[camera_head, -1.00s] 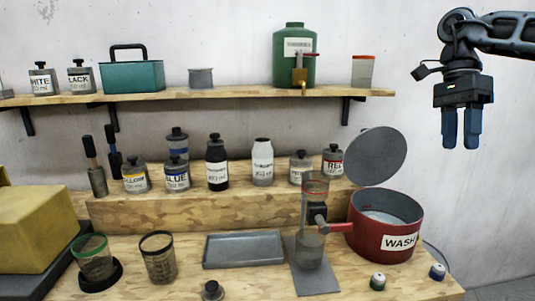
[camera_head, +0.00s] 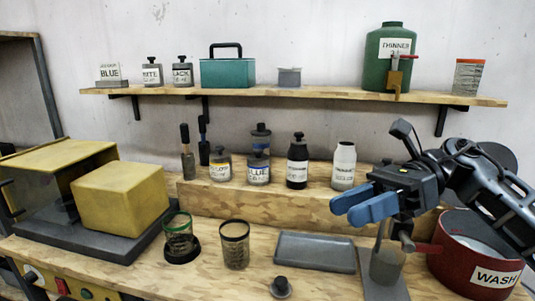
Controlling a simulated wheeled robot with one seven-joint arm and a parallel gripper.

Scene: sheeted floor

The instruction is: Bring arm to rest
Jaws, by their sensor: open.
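My gripper (camera_head: 352,206) is open and empty, with its blue fingers pointing left. It hangs in the air over the right part of the bench, in front of the stepped riser and to the right of the white bottle (camera_head: 344,166). My arm reaches in from the right edge. It hides part of the riser's right end, the top of the small stand (camera_head: 384,268) and part of the red WASH pot (camera_head: 463,260).
A grey tray (camera_head: 315,251) and two cups, one green-rimmed (camera_head: 179,238) and one dark-rimmed (camera_head: 235,246), stand on the bench. A yellow box (camera_head: 120,199) is at left. The shelf (camera_head: 330,96) holds a green thinner tank (camera_head: 389,57) and several containers.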

